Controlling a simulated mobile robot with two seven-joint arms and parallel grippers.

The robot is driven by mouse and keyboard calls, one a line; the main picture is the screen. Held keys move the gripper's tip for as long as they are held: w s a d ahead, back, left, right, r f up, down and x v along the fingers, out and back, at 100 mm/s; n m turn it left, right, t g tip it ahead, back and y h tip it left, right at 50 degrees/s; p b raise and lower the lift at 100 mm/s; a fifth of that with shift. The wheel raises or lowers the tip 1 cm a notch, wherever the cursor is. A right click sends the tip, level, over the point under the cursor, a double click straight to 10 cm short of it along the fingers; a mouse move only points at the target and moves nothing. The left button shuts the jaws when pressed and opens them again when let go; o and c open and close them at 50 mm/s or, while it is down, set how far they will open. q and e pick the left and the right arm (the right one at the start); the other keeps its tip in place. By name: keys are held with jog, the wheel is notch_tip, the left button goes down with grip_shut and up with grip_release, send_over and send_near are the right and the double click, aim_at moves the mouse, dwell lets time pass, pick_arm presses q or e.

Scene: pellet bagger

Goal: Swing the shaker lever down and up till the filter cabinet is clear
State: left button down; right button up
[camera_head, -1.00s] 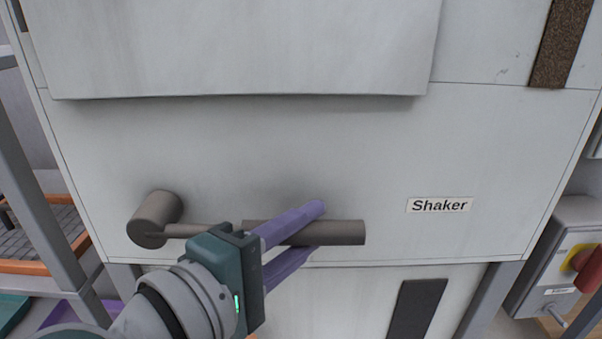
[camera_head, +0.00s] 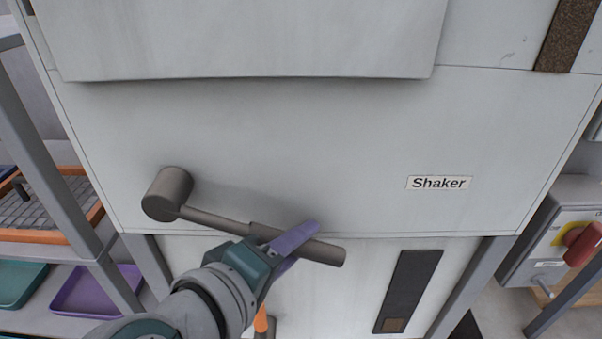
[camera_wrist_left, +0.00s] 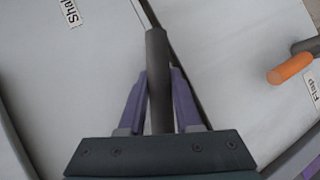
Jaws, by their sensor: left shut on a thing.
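The shaker lever (camera_head: 214,219) is a dark brown-grey bar with a thicker grip, on a round pivot hub at its left end. It slopes down to the right across the front of the white filter cabinet (camera_head: 330,150). My left gripper (camera_head: 297,243) has its purple fingers shut around the lever's grip. In the left wrist view the grip (camera_wrist_left: 157,80) runs between the two fingers. A "Shaker" label (camera_head: 439,183) is on the panel to the right of the lever. My right gripper is not in view.
A shelf rack with a purple tray (camera_head: 97,291) and a teal tray (camera_head: 22,283) stands at the left. A red knob on a switch box (camera_head: 549,240) is at the right. An orange-tipped handle (camera_wrist_left: 290,69) near a "Flap" label shows in the left wrist view.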

pick_arm(q)
jog(key=c, duration=0.6)
grip_release()
jog(key=p+v, duration=0.2)
jog(key=v, duration=0.8)
